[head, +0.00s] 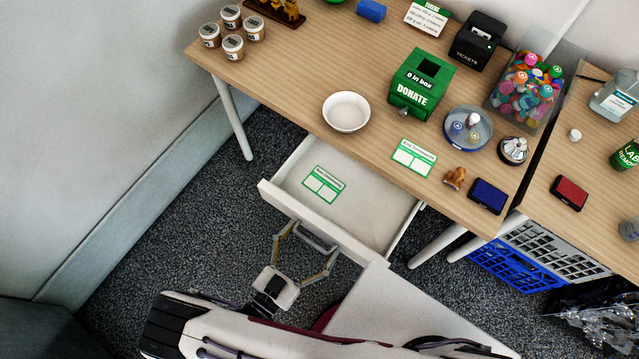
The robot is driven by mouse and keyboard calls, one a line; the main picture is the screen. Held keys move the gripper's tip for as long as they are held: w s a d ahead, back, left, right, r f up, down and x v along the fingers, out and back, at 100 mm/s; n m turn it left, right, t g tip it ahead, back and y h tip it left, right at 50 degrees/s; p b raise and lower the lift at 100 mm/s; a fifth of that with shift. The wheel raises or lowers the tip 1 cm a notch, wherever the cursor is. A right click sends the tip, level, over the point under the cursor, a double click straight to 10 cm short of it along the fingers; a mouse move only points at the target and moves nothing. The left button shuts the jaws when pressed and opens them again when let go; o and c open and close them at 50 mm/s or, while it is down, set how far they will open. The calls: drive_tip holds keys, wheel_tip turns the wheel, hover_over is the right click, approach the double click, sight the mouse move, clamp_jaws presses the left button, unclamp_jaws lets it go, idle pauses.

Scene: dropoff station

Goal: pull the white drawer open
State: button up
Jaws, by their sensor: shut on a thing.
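The white drawer (278,198) is pulled out from under the wooden table in the head view, and its inside shows. A green-and-white card (323,184) lies flat on the drawer floor near its left side. My gripper (305,237) is at the outer side of the drawer front, near its middle. Its two fingers are shut on a grey bar, which looks like the drawer handle (312,236). The exact contact of the fingertips is small and hard to make out.
The wooden table (290,90) holds a white bowl (346,112), a green donate box (420,84), a clear bin of colourful items (522,88) and several small objects. Table legs stand beside the drawer. Blue and grey crates (515,266) sit on the carpet at right. Carpet left of the drawer is clear.

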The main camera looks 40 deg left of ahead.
drive_tip(key=shift+s+d, duration=0.2)
drive_tip(key=shift+s, duration=0.45)
drive_tip(key=o, duration=1.3)
drive_tip(key=shift+a, duration=0.1)
drive_tip(key=shift+s, duration=0.1)
drive_tip(key=s, duration=1.1)
drive_tip(key=shift+s, duration=0.4)
